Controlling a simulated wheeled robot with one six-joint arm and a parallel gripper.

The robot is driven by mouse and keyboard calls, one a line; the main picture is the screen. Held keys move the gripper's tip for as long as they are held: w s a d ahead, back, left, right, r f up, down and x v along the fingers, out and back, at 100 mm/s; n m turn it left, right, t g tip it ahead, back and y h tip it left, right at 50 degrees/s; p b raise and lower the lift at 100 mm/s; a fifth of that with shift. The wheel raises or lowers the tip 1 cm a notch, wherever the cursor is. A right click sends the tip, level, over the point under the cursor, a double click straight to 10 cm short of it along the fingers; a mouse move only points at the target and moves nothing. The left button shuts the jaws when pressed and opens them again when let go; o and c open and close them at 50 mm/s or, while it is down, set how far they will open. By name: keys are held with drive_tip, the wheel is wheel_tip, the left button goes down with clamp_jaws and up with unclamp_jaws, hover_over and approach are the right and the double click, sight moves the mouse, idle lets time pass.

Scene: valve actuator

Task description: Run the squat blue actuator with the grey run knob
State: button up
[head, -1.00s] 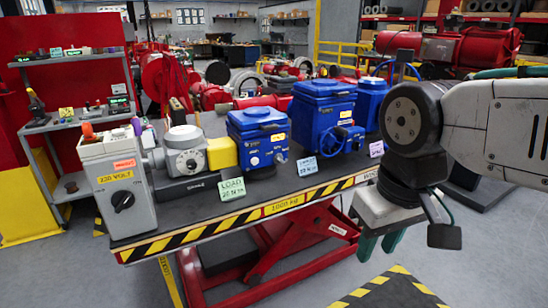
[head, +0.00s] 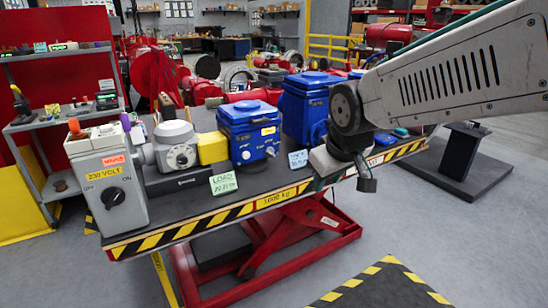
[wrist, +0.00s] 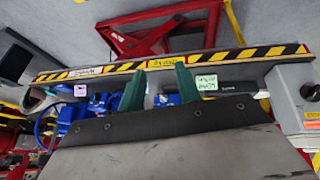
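The squat blue actuator (head: 247,133) stands mid-bench in the head view, with a yellow label and small pale knobs on its front; which is the run knob is too small to tell. A taller blue actuator (head: 303,108) stands right of it, partly behind my arm. My gripper (wrist: 160,88) has two green fingers, apart with nothing between them in the wrist view. In the head view it is over the bench's front edge, right of the squat actuator and apart from it; my wrist hides most of the fingers.
A grey 230 VOLT box (head: 108,180) with a black OFF/ON switch stands at the bench's left end. A grey gear unit with a yellow coupling (head: 212,148) joins the squat actuator. A green LOAD card (head: 223,184) stands in front. The striped bench edge (head: 205,226) borders open floor.

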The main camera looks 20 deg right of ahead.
drive_tip(key=w+d+f+n+t, duration=0.2)
drive_tip(key=w+f+t, duration=0.1)
drive_tip(key=w, duration=0.8)
drive_tip(key=w+d+f+n+t, duration=0.2)
drive_tip(key=w+f+t, duration=0.1)
drive_tip(key=w, duration=0.8)
drive_tip(key=n+t+y, duration=0.4)
drive_tip(key=n+t, duration=0.1)
drive_tip(key=t, duration=0.2)
approach(272, 155)
drive_tip(key=w, duration=0.5)
drive_tip(key=w+a, duration=0.1)
drive_tip(key=w, duration=0.2)
drive_tip(key=shift+w+a+r, duration=0.1)
drive_tip(key=shift+w+r, duration=0.05)
drive_tip(key=shift+r, duration=0.1)
clamp_jaws()
